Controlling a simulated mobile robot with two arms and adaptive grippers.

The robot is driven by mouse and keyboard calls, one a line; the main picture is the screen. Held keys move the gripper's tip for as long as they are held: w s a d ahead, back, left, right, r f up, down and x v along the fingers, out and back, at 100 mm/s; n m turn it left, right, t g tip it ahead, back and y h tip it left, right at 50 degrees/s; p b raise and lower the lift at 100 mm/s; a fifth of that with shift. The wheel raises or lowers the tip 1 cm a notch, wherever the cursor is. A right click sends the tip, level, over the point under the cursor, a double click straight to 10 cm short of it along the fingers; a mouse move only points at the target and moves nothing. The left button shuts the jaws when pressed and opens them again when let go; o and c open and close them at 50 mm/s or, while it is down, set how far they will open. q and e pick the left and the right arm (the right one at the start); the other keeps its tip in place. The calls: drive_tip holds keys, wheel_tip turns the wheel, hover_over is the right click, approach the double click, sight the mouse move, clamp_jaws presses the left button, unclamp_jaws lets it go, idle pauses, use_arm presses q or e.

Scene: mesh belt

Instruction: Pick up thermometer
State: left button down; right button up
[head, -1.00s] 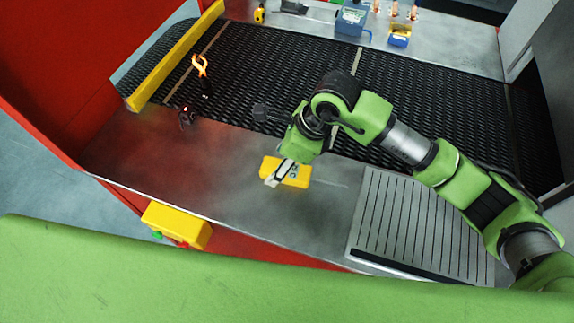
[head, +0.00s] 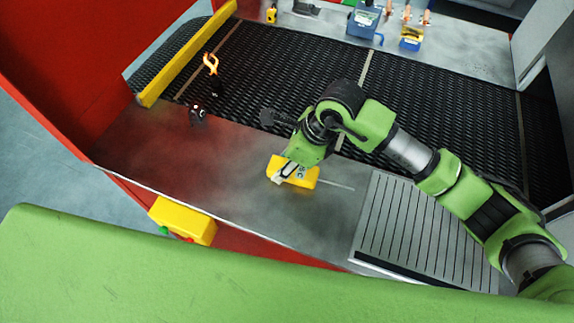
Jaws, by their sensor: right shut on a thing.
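The thermometer looks like a yellow handheld body (head: 308,177) with a thin grey probe reaching right, low over the metal ledge in the middle of the head view. My right gripper (head: 284,173) comes down over its left part and is shut on it. The fingers and wrist hide part of the body. I cannot tell whether it rests on the ledge or is just clear of it. My left gripper is not in view.
A small dark object (head: 198,113) sits at the ledge's back edge. A grooved plate (head: 410,225) is at right. A yellow button box (head: 185,220) is on the front.

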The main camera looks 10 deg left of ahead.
drive_tip(key=shift+r, duration=0.3)
wheel_tip(320, 180, up, 2)
drive_tip(key=shift+r+b, duration=0.1)
drive_tip(key=shift+b, duration=1.1)
drive_tip(key=s+a+r+b, duration=0.2)
drive_tip(key=s+r+b, duration=0.3)
drive_tip(key=s+r, duration=0.5)
drive_tip(key=shift+s+a, duration=0.3)
drive_tip(key=shift+s, duration=1.6)
